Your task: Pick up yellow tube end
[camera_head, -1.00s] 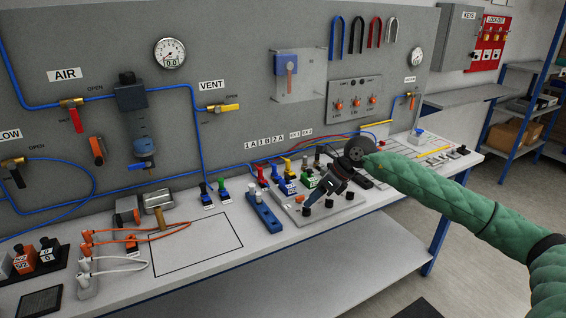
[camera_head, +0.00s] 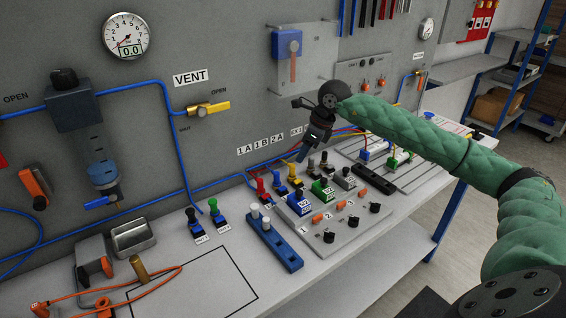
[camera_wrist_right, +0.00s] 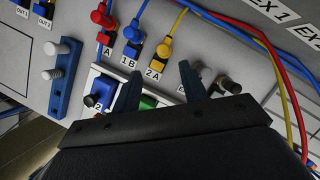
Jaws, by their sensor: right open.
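The yellow tube end (camera_head: 296,178) stands upright on the bench under the 2A label, right of the blue tube end (camera_head: 278,183) and the red tube end (camera_head: 261,188). In the right wrist view the yellow tube end (camera_wrist_right: 164,47) sits on a dark base marked 2A, with a yellow tube running up from it. My right gripper (camera_head: 303,157) is just above and behind the yellow tube end, pointing down. In the wrist view its two fingers (camera_wrist_right: 160,84) are apart and empty, and the yellow end lies beyond their tips, not between them. My left gripper is not in view.
A grey panel with knobs and blue and green blocks (camera_head: 345,218) lies just in front of the tube ends. A blue holder with white pegs (camera_head: 275,243) is at its left. The grey wall board (camera_head: 225,60) rises close behind. Blue, red and yellow tubes run along it.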

